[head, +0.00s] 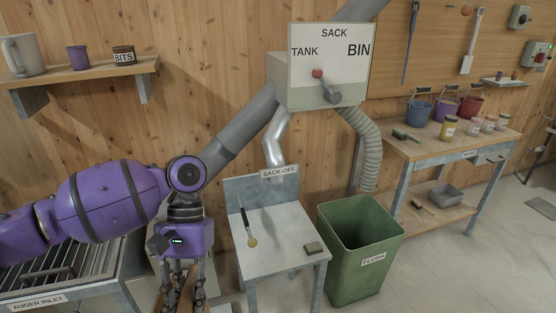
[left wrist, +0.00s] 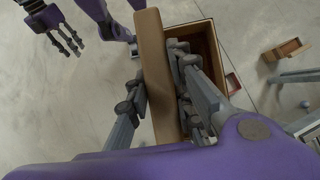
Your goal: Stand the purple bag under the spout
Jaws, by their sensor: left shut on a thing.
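No purple bag shows in either view. The spout (head: 274,142) is a silvery pipe hanging above the grey SACK-OFF stand (head: 285,225). My left gripper (head: 182,290) points down left of this stand in the head view. In the left wrist view its fingers (left wrist: 155,92) are shut on a tan slab-like thing (left wrist: 158,60). An open brown box (left wrist: 208,48) lies just beyond the slab; I cannot tell if they are joined. My right gripper (left wrist: 62,30) shows at the top left of the wrist view, fingers apart and empty.
The AUGER INLET grate (head: 70,265) is at left. A bench (head: 440,150) with buckets and jars is at right.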

